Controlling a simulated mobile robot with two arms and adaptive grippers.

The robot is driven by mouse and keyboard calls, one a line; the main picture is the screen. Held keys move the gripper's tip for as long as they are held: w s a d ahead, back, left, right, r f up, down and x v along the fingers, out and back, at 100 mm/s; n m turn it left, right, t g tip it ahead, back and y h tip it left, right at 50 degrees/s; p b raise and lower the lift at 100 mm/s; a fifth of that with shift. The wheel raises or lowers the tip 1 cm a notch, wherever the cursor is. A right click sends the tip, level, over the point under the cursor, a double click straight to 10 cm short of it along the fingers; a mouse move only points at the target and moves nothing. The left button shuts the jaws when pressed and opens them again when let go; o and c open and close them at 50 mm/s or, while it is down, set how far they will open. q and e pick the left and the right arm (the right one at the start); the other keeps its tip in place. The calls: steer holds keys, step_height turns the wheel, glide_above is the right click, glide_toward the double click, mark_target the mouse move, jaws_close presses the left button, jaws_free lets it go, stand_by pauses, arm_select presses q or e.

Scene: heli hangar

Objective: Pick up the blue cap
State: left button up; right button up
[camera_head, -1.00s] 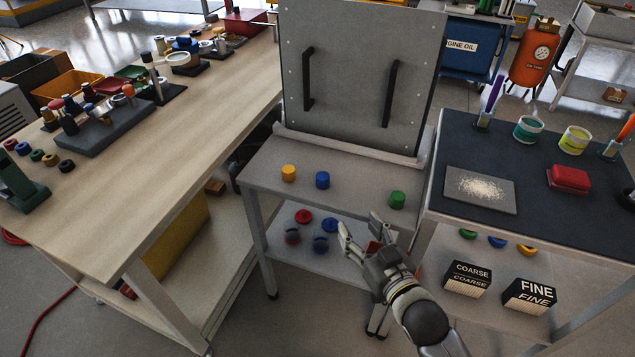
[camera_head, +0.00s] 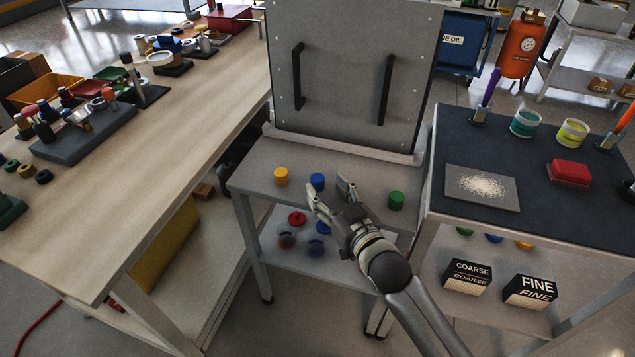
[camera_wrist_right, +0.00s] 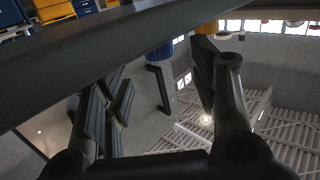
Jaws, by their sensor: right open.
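The blue cap (camera_head: 317,181) stands on the grey upper shelf (camera_head: 270,204) in front of the upright panel, between a yellow cap (camera_head: 281,176) and a green cap (camera_head: 396,200). My right gripper (camera_head: 329,188) is open and empty, its fingers pointing toward the blue cap from the near side; I see no contact. In the right wrist view the blue cap (camera_wrist_right: 159,52) shows beyond and between the two spread fingers (camera_wrist_right: 163,80). The yellow cap (camera_wrist_right: 206,28) shows partly behind the right finger. My left gripper is out of view.
A grey panel (camera_head: 345,75) with two black handles rises behind the caps. Red and blue pieces lie on the lower shelf (camera_head: 275,258). A wooden bench (camera_head: 150,160) stands left. A dark-topped table (camera_head: 540,205) with a red block (camera_head: 569,172) stands right.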

mark_target(321, 182)
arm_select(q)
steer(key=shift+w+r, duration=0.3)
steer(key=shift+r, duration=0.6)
arm_select(e)
steer(key=shift+x, duration=1.65)
steer(key=c, duration=0.8)
